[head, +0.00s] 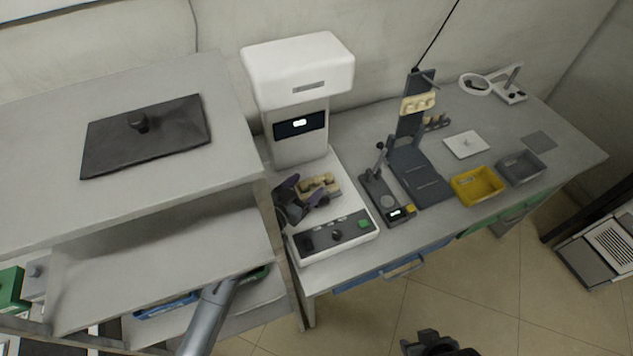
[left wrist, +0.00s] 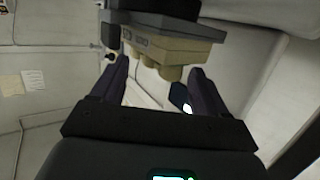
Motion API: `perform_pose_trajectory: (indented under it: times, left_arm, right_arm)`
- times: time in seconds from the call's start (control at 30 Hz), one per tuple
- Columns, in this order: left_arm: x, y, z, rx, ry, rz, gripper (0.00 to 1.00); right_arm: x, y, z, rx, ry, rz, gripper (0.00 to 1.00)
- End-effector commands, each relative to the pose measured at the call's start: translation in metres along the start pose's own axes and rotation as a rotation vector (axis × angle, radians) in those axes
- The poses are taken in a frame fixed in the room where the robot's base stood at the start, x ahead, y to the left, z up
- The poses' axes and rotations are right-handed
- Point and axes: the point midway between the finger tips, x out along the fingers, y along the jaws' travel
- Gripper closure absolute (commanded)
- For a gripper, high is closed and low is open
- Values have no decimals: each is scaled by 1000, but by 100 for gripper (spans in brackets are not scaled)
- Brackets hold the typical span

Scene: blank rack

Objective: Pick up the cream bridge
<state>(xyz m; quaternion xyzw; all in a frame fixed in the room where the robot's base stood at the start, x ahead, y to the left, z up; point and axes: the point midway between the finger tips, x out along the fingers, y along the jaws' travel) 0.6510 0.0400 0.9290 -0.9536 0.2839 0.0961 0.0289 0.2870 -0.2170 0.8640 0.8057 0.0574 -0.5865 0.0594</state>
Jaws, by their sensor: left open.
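A cream block with rounded bumps (head: 318,185), which looks like the cream bridge, is on the white machine's platform in the head view. In the left wrist view the cream block (left wrist: 172,52) shows ahead of and partly between my fingertips, under a dark grey block (left wrist: 160,28). My left gripper (head: 305,191) is open right beside the cream block; I cannot tell whether a finger touches it. It also shows in the left wrist view (left wrist: 160,80). A similar cream piece (head: 418,103) is on the dark upright stand. My right gripper (head: 437,345) is partly visible at the bottom edge.
The white machine (head: 298,70) has a tall column behind my left gripper and a control panel (head: 336,236) in front. A grey shelf unit (head: 60,215) stands left. A dark device (head: 387,200), a yellow bin (head: 477,186) and a grey bin (head: 521,167) stand right on the bench.

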Motion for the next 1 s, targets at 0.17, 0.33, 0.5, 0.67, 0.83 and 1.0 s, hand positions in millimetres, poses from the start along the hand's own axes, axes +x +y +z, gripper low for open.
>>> perform_pose_trajectory:
  times: [0.17, 0.33, 0.5, 0.67, 0.83, 1.0]
  left_arm:
    - [17, 0, 0, -1, 1, -1, 26]
    - [20, 0, 0, 0, 1, -1, 26]
    - [19, 0, 0, 0, 1, -1, 33]
    - [19, 0, 0, 0, 1, -1, 58]
    - [19, 0, 0, -1, 1, -1, 84]
    - [19, 0, 0, -1, 0, -1, 98]
  right_arm:
    - [4, 1, 1, -2, 0, 2, 57]
    - [4, 2, 2, -7, -1, 7, 57]
    - [4, 3, 2, -10, -1, 9, 57]
    - [4, 3, 2, -10, -1, 8, 57]
    - [4, 2, 1, -8, -1, 7, 57]
    - [4, 1, 1, -5, 0, 4, 57]
